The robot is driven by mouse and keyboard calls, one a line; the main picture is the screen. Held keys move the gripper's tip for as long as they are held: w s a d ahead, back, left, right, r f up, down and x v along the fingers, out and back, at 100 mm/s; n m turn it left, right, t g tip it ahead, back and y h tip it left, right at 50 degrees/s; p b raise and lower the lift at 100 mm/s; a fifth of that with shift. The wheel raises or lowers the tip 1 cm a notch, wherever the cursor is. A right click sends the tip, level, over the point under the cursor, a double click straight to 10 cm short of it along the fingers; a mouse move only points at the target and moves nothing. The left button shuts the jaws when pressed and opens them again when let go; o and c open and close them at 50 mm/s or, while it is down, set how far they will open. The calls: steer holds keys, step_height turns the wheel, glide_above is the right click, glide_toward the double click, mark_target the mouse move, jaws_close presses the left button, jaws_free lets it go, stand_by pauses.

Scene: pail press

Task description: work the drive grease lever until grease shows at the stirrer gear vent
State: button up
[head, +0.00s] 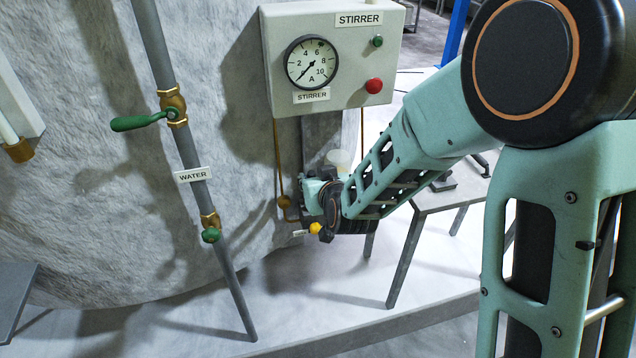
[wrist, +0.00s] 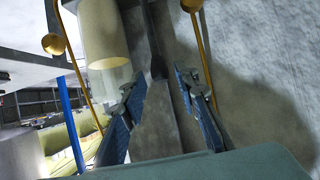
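My gripper (wrist: 160,84) is open, with a blue-padded finger on either side. A dark lever (wrist: 157,45), likely the drive grease lever, reaches down in the wrist view; its rounded end lies between the fingertips, with gaps seen on both sides. A clear cup with a cream filling (wrist: 103,38) stands left of it, and also shows as a pale cup (head: 340,158) in the head view. In the head view my gripper (head: 308,194) is low beside the wall, under the stirrer box; the lever is hidden there. I cannot pick out the gear vent or any grease on it.
The grey stirrer box (head: 388,55) carries a gauge (head: 311,62), a green button and a red button (head: 374,86). Brass lines (wrist: 198,38) run close to the fingers. A yellow knob (head: 315,228) sits just below my gripper. The water pipe (head: 190,150) stands left.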

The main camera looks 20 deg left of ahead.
steer(key=shift+x, duration=0.85)
steer(key=shift+d, duration=0.1)
jaws_close()
steer(key=c, duration=0.8)
jaws_free()
steer(key=shift+s+d+f+b, duration=0.2)
steer(key=shift+s+f+b, duration=0.1)
steer(key=shift+s+b, duration=0.1)
steer(key=shift+s+d+f+b, duration=0.25)
steer(key=shift+s+d+b, duration=0.1)
steer(key=shift+s, duration=0.25)
steer(key=shift+s+d+f+b, duration=0.2)
steer(key=shift+s+d+b, duration=0.2)
steer(key=shift+s, duration=0.2)
steer(key=shift+s+d+f+b, duration=0.25)
steer(key=shift+s+d+b, duration=0.1)
steer(key=shift+s, duration=0.25)
jaws_close()
steer(key=shift+o, duration=0.2)
jaws_free()
steer(key=shift+s+d+f+b, duration=0.1)
steer(key=shift+s+f+b, duration=0.1)
steer(key=shift+f+b, duration=0.15)
steer(key=s+d+f+b, duration=0.1)
steer(key=s+f+b, duration=0.2)
steer(key=shift+d, duration=0.4)
steer(key=shift+r, duration=0.1)
jaws_close()
